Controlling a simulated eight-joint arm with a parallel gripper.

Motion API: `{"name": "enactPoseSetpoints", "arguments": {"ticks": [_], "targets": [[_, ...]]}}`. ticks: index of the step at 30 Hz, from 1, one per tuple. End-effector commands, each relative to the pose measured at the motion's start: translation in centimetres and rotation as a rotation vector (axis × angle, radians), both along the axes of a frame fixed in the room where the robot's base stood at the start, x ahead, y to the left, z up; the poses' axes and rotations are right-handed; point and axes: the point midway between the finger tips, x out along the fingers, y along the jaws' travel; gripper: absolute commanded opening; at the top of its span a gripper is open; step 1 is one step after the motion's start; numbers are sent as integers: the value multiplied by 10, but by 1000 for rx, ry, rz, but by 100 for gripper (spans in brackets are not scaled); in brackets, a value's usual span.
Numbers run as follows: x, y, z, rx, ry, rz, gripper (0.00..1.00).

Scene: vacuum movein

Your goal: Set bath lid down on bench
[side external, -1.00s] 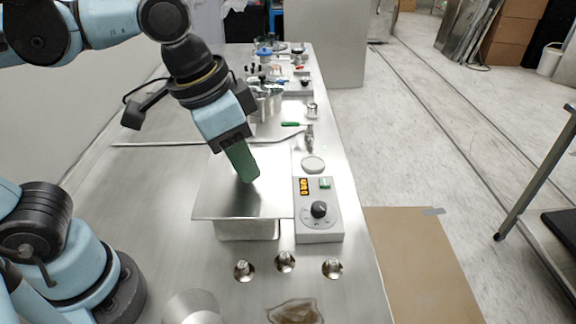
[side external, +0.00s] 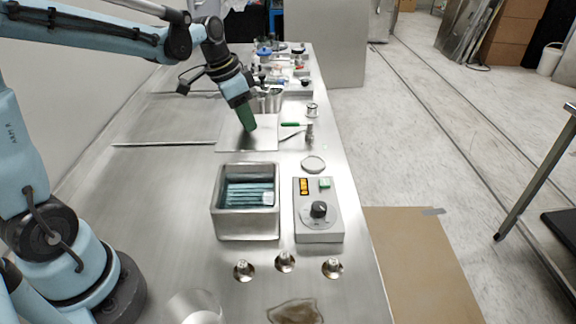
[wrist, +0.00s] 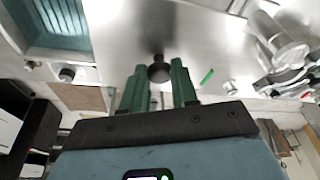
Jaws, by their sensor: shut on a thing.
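The bath lid (side external: 232,140) is a flat, square metal plate, farther along the bench than the bath. My gripper (side external: 248,128) is shut on it from above. In the wrist view the lid (wrist: 125,28) shows a dark round knob (wrist: 160,71) between the green fingers of my gripper (wrist: 158,68). The lid looks about level and close to the bench (side external: 150,185); I cannot tell whether it touches. The bath (side external: 246,230) is a square metal tank, uncovered, with teal liquid and a rack inside. It also shows in the wrist view (wrist: 72,50).
A control box (side external: 318,222) with a dial stands right of the bath. A green-handled tool (side external: 292,124), a small disc (side external: 313,164) and metal vessels (side external: 270,100) lie near the lid. Several small metal cups stand in front. The bench left of the bath is clear.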

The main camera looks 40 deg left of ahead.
Motion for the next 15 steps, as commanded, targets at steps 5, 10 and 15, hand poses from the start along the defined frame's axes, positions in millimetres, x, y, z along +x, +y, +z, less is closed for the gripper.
{"name": "enactPoseSetpoints", "arguments": {"ticks": [5,10,15], "targets": [[5,25,-12,-2,-7,0,0],[6,29,-32,-2,-8,-2,0],[6,28,-58,-2,-8,-2,0]]}}
